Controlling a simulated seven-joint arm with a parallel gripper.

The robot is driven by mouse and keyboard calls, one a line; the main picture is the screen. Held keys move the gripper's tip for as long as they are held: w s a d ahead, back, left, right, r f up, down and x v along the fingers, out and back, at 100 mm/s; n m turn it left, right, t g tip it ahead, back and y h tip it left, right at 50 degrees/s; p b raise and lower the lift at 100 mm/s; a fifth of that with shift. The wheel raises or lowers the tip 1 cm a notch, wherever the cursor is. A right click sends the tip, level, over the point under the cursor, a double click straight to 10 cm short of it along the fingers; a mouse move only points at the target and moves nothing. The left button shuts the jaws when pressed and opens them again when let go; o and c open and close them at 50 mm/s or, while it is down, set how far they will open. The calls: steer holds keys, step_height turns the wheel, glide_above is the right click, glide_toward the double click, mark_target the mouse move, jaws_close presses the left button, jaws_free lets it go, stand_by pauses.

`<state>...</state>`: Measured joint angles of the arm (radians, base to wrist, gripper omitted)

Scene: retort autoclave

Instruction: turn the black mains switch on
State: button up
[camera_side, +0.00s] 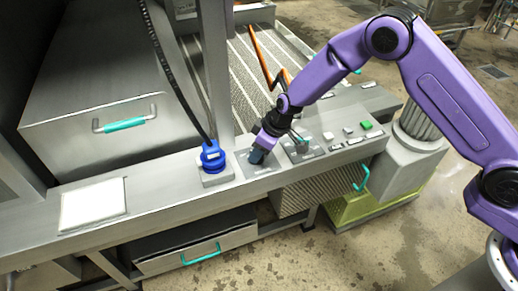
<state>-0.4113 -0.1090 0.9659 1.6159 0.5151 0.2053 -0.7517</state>
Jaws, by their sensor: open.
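My gripper (257,157) points down over a dark grey plate (267,172) on the steel ledge, just right of the blue plug. It is open, with its fingertips at or just above the plate. I cannot make out the black mains switch; it may be hidden by my gripper or lost among the small dark parts there. A second dark grey plate (305,152) with small fittings lies right of my gripper, partly behind my wrist.
The blue plug (212,157) with a black cable stands close left of my gripper. White buttons (328,136) and a green button (366,125) sit to the right. An upright steel post (214,70) rises behind. A white panel (93,204) lies at the left; ledge between is clear.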

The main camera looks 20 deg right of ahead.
jaws_close()
steer(key=shift+m, duration=0.4)
steer(key=shift+s+a+m+t+h, duration=0.1)
steer(key=shift+m+t+h, duration=0.25)
steer(key=shift+m, duration=0.7)
steer(key=shift+a+m+t+h, duration=0.15)
steer(key=shift+m+h, duration=0.3)
steer(key=shift+m, duration=0.6)
steer(key=m+h, duration=0.1)
steer(key=m, duration=0.3)
steer(key=shift+h, duration=0.3)
steer(key=m+h, duration=0.1)
steer(key=m, duration=0.3)
steer(key=shift+a+h, duration=0.1)
steer(key=shift+h, duration=0.3)
steer(key=shift+m+g+h, duration=0.5)
steer(key=shift+m+h, duration=0.2)
steer(key=shift+m, duration=1.8)
